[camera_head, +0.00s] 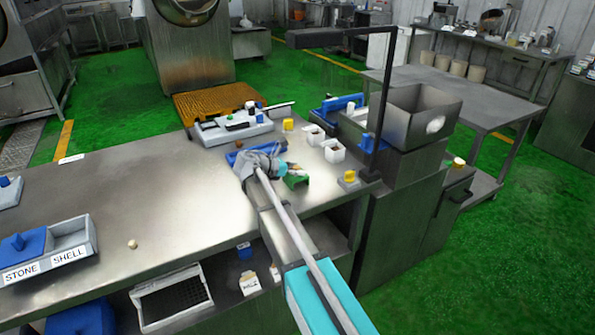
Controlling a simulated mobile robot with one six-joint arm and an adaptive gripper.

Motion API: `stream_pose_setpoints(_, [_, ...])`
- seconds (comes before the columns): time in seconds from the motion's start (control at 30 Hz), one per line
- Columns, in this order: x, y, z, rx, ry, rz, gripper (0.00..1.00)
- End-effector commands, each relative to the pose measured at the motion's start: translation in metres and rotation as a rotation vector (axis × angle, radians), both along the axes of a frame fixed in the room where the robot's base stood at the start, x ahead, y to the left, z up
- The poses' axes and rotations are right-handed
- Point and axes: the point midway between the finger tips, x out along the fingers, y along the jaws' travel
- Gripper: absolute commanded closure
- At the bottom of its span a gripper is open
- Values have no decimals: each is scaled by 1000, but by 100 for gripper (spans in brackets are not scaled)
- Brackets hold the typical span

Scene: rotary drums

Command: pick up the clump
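A small beige lump (132,244), which looks like the clump, lies on the bare steel table at the left, just right of the STONE/SHELL tray. My gripper (288,170) is over the right part of the table, well to the right of the lump and farther back. It is beside a small green block (296,182). My grey wrist and the gripper body cover the fingertips, and they are too small to tell whether they are open or shut.
A grey tray with STONE and SHELL labels (75,238) stands at the left edge. White cups (334,152), a yellow-topped block (349,178), a dark post (384,95) and a steel bin (415,112) stand at the right. The table's middle left is clear.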

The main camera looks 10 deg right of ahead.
Motion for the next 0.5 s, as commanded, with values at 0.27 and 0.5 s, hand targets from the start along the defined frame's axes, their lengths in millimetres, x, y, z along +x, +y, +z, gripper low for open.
stream_pose_setpoints(0.27, [0,0,0,0,0,0,76])
stream_pose_setpoints(0.5, [0,1,0,0,0,1,81])
